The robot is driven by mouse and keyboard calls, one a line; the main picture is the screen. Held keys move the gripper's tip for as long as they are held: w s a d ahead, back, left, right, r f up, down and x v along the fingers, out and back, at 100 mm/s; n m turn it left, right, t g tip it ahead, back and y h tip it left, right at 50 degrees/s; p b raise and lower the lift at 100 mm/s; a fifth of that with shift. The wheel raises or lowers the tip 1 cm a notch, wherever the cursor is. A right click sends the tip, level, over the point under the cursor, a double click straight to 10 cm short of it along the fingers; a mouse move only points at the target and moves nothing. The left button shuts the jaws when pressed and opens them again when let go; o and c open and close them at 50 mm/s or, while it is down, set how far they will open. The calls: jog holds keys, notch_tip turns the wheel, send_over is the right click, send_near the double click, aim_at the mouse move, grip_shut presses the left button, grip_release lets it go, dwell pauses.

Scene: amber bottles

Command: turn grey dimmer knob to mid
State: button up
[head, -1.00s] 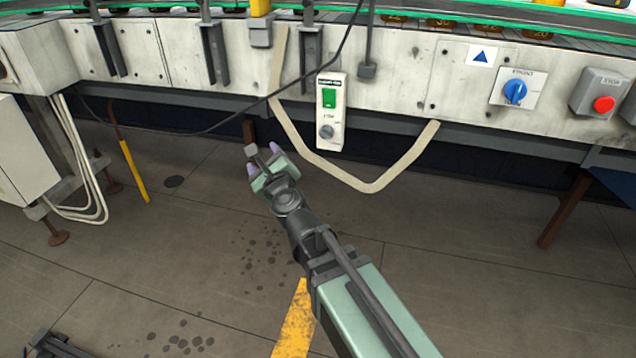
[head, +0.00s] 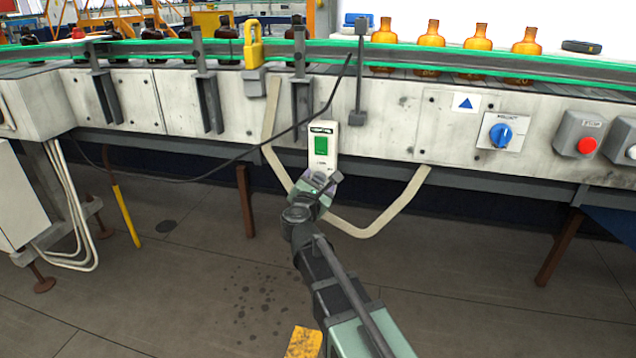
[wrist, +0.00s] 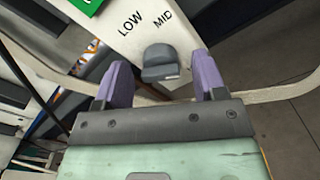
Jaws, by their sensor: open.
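The grey dimmer knob (wrist: 160,60) is on a white control plate (wrist: 185,50), below the printed words LOW and MID. The plate also shows in the head view (head: 330,163), hanging from the conveyor's side, with a green switch (head: 321,146) above. In the wrist view my gripper (wrist: 161,72) is open, with one purple finger on each side of the knob. Gaps show between the fingers and the knob. In the head view my gripper (head: 318,186) covers the plate's lower part and hides the knob. I cannot tell which label the knob points to.
A beige hose or strap (head: 390,215) loops below and around the plate. A black cable (head: 225,152) crosses to the left. A blue rotary switch (head: 501,135) and a red stop button (head: 587,146) are farther right. Amber bottles (head: 430,35) stand on the conveyor above.

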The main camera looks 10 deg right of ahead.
jog(key=shift+w+d, duration=0.25)
jog(key=shift+w, duration=0.2)
jog(key=c, duration=0.9)
jog(key=shift+n, duration=0.3)
jog(key=n, duration=0.5)
jog(key=shift+a, duration=0.1)
jog(key=n, duration=0.6)
jog(key=shift+a, duration=0.1)
